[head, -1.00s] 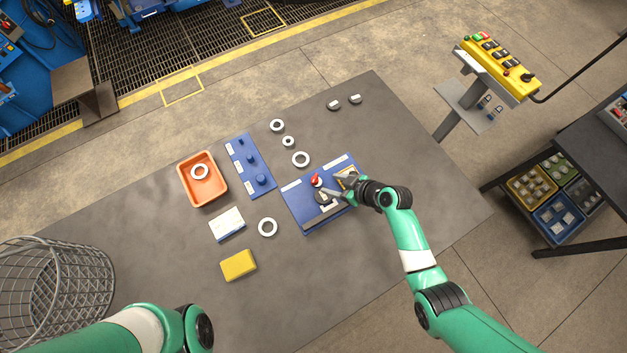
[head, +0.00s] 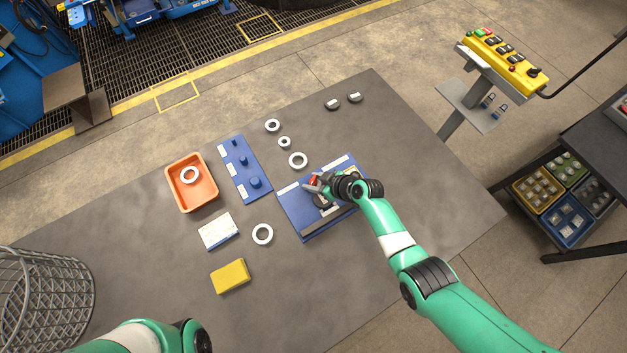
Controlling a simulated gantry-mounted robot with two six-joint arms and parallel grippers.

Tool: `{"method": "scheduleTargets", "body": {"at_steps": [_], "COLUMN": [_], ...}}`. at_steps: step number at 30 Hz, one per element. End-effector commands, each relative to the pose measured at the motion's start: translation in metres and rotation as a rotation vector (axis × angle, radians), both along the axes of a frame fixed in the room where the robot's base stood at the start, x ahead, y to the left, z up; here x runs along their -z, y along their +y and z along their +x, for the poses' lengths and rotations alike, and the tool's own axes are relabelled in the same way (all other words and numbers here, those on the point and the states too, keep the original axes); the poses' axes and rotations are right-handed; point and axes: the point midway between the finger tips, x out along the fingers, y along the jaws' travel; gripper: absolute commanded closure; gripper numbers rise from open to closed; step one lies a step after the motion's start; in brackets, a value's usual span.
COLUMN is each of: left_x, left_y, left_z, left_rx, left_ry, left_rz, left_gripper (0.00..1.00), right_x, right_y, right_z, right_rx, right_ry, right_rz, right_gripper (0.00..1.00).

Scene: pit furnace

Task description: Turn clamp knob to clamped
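The blue fixture board (head: 294,212) lies on the grey table, with white label strips and a dark bar along its front edge. A small red knob (head: 315,180) is near its upper middle, partly covered by my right gripper (head: 313,185). The fingers are at the knob, one on its near side; I cannot tell whether they press on it. A dark round part on the board is partly hidden under the gripper. Which way the knob is turned is too small to read. My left gripper is out of view; only part of my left arm shows at the bottom left.
Left of the board are a blue peg board (head: 239,168), an orange tray (head: 208,201) with a ring, a white-and-blue box (head: 217,231) and a yellow block (head: 230,276). Several pale rings lie loose. A wire basket (head: 40,300) stands far left.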

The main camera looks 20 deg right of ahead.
Motion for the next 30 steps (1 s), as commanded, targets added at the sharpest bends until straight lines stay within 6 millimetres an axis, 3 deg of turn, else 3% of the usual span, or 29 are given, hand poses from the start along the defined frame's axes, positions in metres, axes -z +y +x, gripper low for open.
{"method": "scheduleTargets", "body": {"at_steps": [1,6,19,30], "left_x": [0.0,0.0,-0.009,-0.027], "left_y": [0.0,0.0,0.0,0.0], "left_z": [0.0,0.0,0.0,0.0], "left_rx": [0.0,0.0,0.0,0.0], "left_ry": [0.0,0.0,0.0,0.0], "left_rz": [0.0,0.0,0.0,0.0], "left_gripper": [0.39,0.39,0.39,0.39], "right_x": [0.0,0.0,-0.001,-0.001], "right_y": [0.0,0.0,0.001,0.002], "right_z": [0.0,0.0,-0.001,-0.001], "right_rx": [0.0,0.0,0.072,0.345], "right_ry": [0.0,0.0,0.001,-0.002], "right_rz": [0.0,0.0,-0.002,-0.005], "right_gripper": [0.73,1.0,1.0,1.0]}}
